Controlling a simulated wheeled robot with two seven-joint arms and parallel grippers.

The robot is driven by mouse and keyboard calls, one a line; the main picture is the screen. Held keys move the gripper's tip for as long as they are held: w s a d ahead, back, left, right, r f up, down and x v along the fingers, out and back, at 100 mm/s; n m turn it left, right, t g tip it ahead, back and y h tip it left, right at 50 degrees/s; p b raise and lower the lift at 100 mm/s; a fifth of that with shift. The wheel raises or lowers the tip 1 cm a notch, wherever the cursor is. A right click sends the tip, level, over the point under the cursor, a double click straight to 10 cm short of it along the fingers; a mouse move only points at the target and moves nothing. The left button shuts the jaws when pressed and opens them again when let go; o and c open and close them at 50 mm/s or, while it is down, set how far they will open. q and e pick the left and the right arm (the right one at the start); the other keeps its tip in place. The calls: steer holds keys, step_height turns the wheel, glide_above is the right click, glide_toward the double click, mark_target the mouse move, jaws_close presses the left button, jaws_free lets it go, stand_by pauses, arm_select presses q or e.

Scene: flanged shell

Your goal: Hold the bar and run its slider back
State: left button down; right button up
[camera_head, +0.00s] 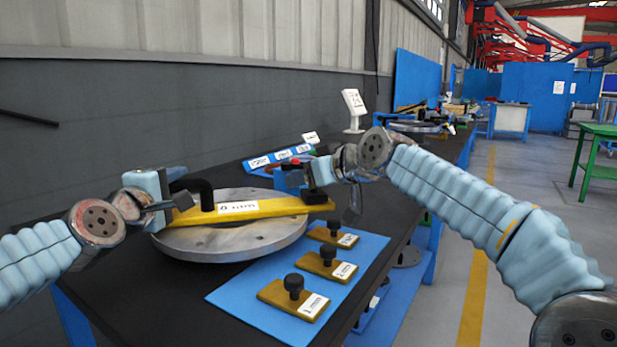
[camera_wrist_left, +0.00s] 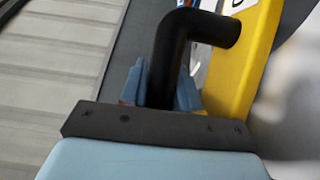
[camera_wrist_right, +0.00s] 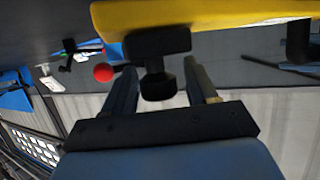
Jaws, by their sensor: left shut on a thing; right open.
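The yellow bar (camera_head: 268,208) lies across the round grey metal flange (camera_head: 240,238). My left gripper (camera_head: 186,197) is shut on the bent black handle (camera_head: 207,194) near the bar's left end. In the left wrist view the handle (camera_wrist_left: 172,55) passes between the fingers, beside the yellow bar (camera_wrist_left: 240,70). The black slider (camera_head: 315,195) is at the bar's right end. In the right wrist view the slider (camera_wrist_right: 157,42) is on the bar (camera_wrist_right: 200,14), and its knob (camera_wrist_right: 158,82) stands between the spread fingers of my right gripper (camera_wrist_right: 163,85). I see gaps beside the knob.
A blue mat (camera_head: 232,297) in front of the flange carries several yellow plates with black knobs. A blue labelled rack (camera_head: 277,157) and a white stand (camera_head: 354,108) are behind. A red ball knob (camera_wrist_right: 104,73) shows near my right gripper. The dark table is clear at front left.

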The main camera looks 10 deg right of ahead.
arm_select(q)
steer(key=shift+r, duration=0.1)
arm_select(e)
jaws_close()
steer(key=a, duration=0.6)
steer(key=shift+s+a, duration=0.25)
steer(key=shift+a, duration=0.15)
jaws_free()
steer(key=shift+d, duration=0.1)
steer(key=v, duration=1.2)
